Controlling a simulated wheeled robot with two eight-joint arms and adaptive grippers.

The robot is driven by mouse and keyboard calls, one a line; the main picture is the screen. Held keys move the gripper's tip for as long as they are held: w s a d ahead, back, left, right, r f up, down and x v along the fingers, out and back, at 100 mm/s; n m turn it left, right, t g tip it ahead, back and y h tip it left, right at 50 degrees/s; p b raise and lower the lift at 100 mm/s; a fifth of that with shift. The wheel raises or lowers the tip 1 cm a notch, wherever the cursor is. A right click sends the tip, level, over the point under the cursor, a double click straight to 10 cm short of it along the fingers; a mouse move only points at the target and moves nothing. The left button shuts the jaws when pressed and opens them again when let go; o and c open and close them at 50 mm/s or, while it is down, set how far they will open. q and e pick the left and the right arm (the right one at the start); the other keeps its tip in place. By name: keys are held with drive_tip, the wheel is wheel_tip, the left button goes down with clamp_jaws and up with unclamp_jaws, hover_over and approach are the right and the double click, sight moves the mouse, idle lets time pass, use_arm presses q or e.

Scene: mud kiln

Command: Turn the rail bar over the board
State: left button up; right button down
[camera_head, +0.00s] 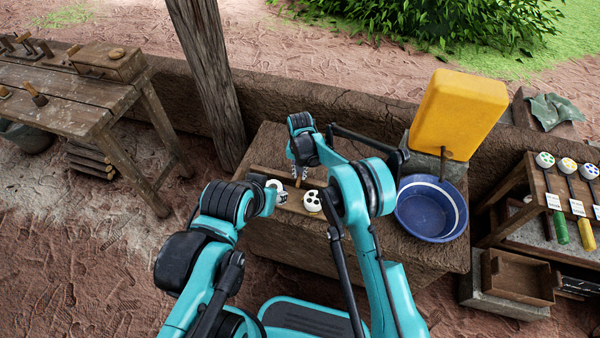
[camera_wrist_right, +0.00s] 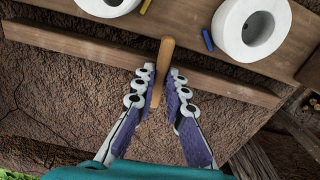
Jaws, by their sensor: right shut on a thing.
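The wooden rail bar (camera_wrist_right: 75,42) runs across the right wrist view, beside the wooden board (camera_wrist_right: 185,20). In the head view the bar (camera_head: 262,171) lies on the far side of the board, partly hidden by my arms. A light wooden peg-like handle (camera_wrist_right: 163,65) stands over the bar. My right gripper (camera_wrist_right: 160,78) is shut on this handle, with a finger on each side; it also shows in the head view (camera_head: 299,172). Whether the handle is fixed to the bar cannot be told. My left arm comes in from the left, and its gripper is not visible.
Two white ring-shaped pieces (camera_wrist_right: 252,28) (camera_wrist_right: 105,4) sit on the board, with a small blue stick (camera_wrist_right: 207,40) between them. A blue basin (camera_head: 430,210) and a yellow container (camera_head: 458,113) stand to the right. A workbench (camera_head: 75,85) stands at left.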

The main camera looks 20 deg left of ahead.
sight(300, 174)
drive_tip(key=c, duration=1.6)
unclamp_jaws()
drive_tip(key=shift+o, duration=0.2)
wheel_tip(300, 174, up, 12)
drive_tip(key=s+d+r+t, duration=0.2)
drive_tip(key=s+d+r, duration=0.2)
drive_tip(key=d+r, duration=0.55)
drive_tip(key=s+d+r+t, duration=0.1)
drive_tip(key=s+d+r, duration=0.2)
drive_tip(key=d+r, duration=0.65)
drive_tip(key=s+d+f+t, duration=0.2)
drive_tip(key=s+d, duration=0.6)
drive_tip(key=s, duration=0.1)
drive_tip(key=s+d+f+t, duration=0.2)
drive_tip(key=s+d, duration=0.6)
drive_tip(key=s, duration=0.2)
